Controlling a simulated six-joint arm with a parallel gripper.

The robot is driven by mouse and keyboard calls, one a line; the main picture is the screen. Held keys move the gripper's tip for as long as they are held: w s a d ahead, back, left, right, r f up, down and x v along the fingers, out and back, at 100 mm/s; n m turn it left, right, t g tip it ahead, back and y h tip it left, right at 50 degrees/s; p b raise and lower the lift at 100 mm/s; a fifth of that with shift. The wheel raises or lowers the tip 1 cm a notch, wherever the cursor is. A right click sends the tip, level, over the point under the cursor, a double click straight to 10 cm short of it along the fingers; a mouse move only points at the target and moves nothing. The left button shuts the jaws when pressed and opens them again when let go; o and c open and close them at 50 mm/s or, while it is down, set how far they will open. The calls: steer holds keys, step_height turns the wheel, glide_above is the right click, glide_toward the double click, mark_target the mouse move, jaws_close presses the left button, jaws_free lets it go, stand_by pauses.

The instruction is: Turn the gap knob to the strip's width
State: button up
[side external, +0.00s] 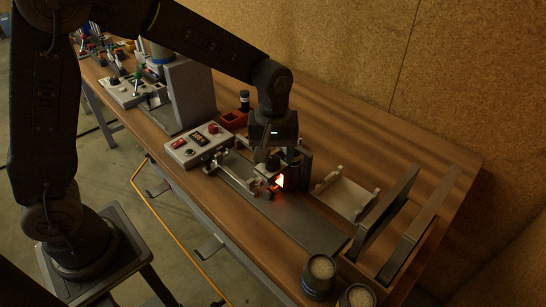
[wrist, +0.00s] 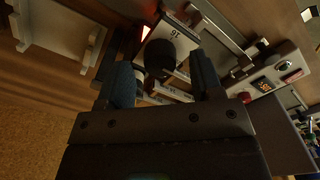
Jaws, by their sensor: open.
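The gap knob is probably the dark round knob (wrist: 159,58) in the wrist view, beside a pale plate (wrist: 176,38) with dark markings too small to read. My gripper (wrist: 162,64) is open, with one finger on each side of the knob in that view. I cannot tell whether the fingers touch it. In the side view my gripper (side external: 277,160) points down over the fixture, and its fingers are hard to make out. A red-orange glow (side external: 280,181) shows just below it, and also in the wrist view (wrist: 145,33). I cannot make out the strip for certain.
A grey control box (side external: 196,146) with a lit display and red buttons stands left of the fixture. A pale cradle (side external: 345,194) and dark upright frames (side external: 384,212) stand to the right. Two round containers (side external: 319,272) are near the front edge. A tall grey block (side external: 190,94) stands behind.

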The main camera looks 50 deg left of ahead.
steer(key=shift+f, duration=0.7)
steer(key=shift+c, duration=0.3)
steer(key=c, duration=0.9)
steer(key=shift+o, duration=0.2)
